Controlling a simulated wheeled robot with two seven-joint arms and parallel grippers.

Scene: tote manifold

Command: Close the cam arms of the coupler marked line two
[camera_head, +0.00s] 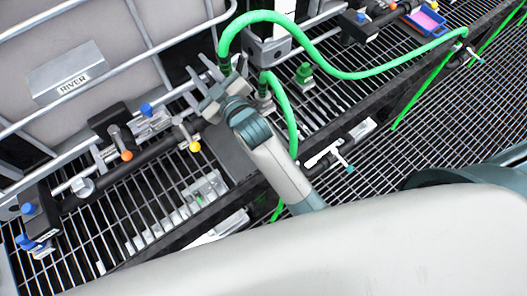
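A green hose (285,26) arches down at its left end to a fitting beside my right gripper (211,88). The gripper and wrist hide much of this fitting and any cam arms on it. I cannot tell whether the fingers are apart or whether they touch it. A second green hose (284,92) ends just to the right, at a grey coupler (264,100). A green fitting (304,74) stands further right. No "line two" marking is readable, so I cannot tell which coupler bears it. My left gripper is not in view.
A pale caged tote with a plate marked RIVER (72,76) stands behind at left. A dark pipe with yellow (194,147), orange (127,155) and blue (146,108) knobs runs along its front. Metal grating lies beneath.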

